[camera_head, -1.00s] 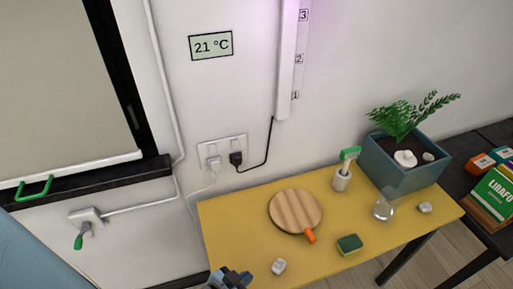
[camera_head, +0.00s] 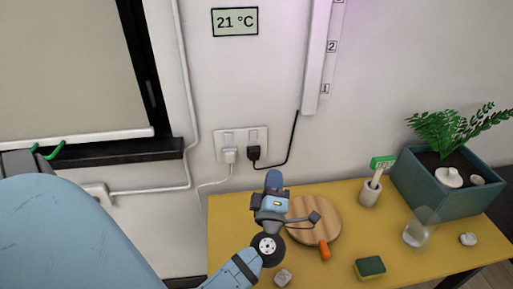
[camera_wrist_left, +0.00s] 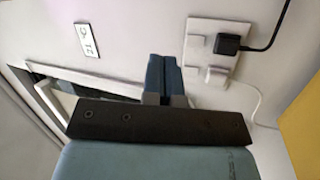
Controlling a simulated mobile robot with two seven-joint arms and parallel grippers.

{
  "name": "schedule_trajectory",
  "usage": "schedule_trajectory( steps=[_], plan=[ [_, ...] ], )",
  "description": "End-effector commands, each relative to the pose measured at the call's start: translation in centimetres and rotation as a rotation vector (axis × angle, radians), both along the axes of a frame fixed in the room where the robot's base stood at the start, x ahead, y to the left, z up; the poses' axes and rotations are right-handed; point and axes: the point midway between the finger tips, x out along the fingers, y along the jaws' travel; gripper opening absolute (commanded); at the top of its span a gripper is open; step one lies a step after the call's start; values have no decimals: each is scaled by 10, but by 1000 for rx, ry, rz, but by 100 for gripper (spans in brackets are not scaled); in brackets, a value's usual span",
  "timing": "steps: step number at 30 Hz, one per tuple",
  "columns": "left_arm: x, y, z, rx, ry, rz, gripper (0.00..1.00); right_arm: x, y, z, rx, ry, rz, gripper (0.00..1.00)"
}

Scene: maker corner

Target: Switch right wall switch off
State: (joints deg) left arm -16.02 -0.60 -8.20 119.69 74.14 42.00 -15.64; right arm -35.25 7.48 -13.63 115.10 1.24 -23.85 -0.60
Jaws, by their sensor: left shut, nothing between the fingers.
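A white double wall socket (camera_head: 222,150) is on the wall above the yellow table. A black plug (camera_head: 254,153) sits in its right outlet and a white plug (camera_head: 229,155) in its left. The right wall switch (camera_head: 254,136) is a small white rocker above the black plug; its position is too small to tell. The socket plate (camera_wrist_left: 205,72) also shows in the left wrist view, turned sideways, right of the fingertips. My left gripper (camera_head: 274,180) is shut and empty, below and slightly right of the socket in the head view, apart from the switch. My right gripper is out of view.
The yellow table (camera_head: 232,210) holds a round wooden board (camera_head: 322,212), a sponge (camera_head: 370,268), a glass (camera_head: 417,232), a brush holder (camera_head: 370,192) and a planter (camera_head: 450,195). A black cord (camera_head: 290,150) runs up to a wall strip (camera_head: 316,60).

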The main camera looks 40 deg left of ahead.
Motion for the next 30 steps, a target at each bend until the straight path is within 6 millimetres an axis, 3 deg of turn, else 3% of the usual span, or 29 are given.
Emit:
schedule_trajectory(
  steps=[3, 9, 23, 30],
  plan=[
    [1, 19, -11, -160, -33, 100, 0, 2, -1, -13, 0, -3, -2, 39],
    [0, 33, -21, -314, -39, 184, 0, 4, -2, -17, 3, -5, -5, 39],
    [1, 36, -21, -337, -38, 196, 0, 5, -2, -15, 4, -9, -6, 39],
    [20, 60, -16, -333, -39, 195, 0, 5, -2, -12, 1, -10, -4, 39]
  ],
)
